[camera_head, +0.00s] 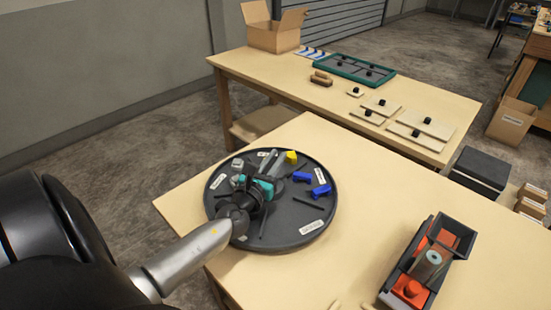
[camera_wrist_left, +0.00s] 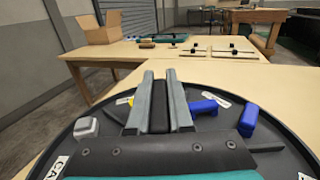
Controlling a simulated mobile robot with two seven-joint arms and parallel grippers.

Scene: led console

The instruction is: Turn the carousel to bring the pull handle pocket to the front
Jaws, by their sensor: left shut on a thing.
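Two blue pieces (camera_head: 320,191) lie right of the gripper. A yellow piece (camera_head: 291,157) is behind it and a light grey block (camera_wrist_left: 86,128) left of it. I cannot tell which piece is the pull handle. My right gripper is out of view.
A dark bin (camera_head: 448,262) with orange parts and a grey cylinder stands at the right of the near table (camera_head: 340,150). The back table (camera_head: 300,77) holds a cardboard box (camera_head: 274,35), a green-rimmed tray (camera_head: 338,65) and several knobbed boards. The table between carousel and bin is clear.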

